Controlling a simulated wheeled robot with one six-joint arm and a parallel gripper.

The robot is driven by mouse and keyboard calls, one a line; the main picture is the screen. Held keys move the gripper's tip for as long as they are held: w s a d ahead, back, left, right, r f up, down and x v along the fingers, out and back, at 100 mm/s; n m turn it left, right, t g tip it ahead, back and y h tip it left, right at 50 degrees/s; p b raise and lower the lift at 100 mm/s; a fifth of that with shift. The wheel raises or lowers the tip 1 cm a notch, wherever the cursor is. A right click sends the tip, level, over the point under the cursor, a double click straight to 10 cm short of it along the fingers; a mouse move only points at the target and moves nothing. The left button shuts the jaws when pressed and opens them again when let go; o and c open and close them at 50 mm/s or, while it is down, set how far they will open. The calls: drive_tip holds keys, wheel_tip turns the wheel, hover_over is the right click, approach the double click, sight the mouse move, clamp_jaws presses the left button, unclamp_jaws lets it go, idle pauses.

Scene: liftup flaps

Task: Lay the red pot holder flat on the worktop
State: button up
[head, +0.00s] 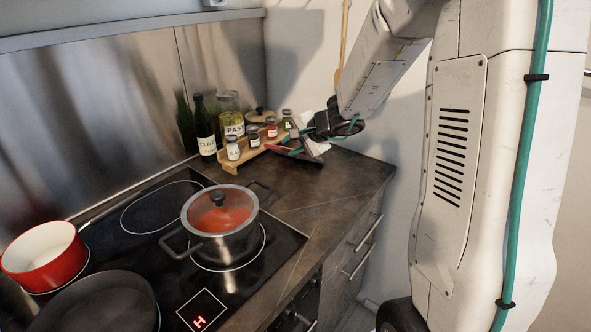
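A dark, flat piece with red along its edge (296,154), which looks like the red pot holder, is at the back right of the worktop (352,174). It is small in view and partly covered by my gripper (303,142). I cannot tell whether it lies on the worktop or is tilted above it. My gripper is low over the back right corner, right at this piece. Its fingertips are too small and covered to show whether they are open, or shut on the piece.
A wooden rack with spice jars (254,150) stands close left of my gripper, with an olive oil bottle (205,128) and pasta jar (231,118) behind. A steel pot (228,240) of red sauce, a red saucepan (45,258) and a dark pan (100,305) are on the hob. Worktop front right is clear.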

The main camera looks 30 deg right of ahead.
drive_tip(key=shift+v, duration=1.85)
wheel_tip(320, 180, up, 8)
drive_tip(key=s, duration=0.2)
drive_tip(key=shift+d, duration=0.4)
drive_tip(key=shift+s+a, duration=0.1)
drive_tip(key=s+a+f+n+g+y, duration=0.1)
drive_tip(key=s+a+n+g, duration=0.25)
drive_tip(key=s, duration=0.45)
drive_tip(key=s+a+f+n+g, duration=0.2)
drive_tip(key=s+a+n+g, duration=0.1)
drive_tip(key=s+a, duration=0.3)
drive_tip(key=s+a+r+n+g+h, duration=0.1)
drive_tip(key=s+n+h, duration=0.3)
drive_tip(key=s, duration=1.4)
drive_tip(key=shift+a+r+n+h, duration=0.3)
drive_tip(key=shift+a+r+n, duration=0.2)
drive_tip(key=shift+n, duration=1.15)
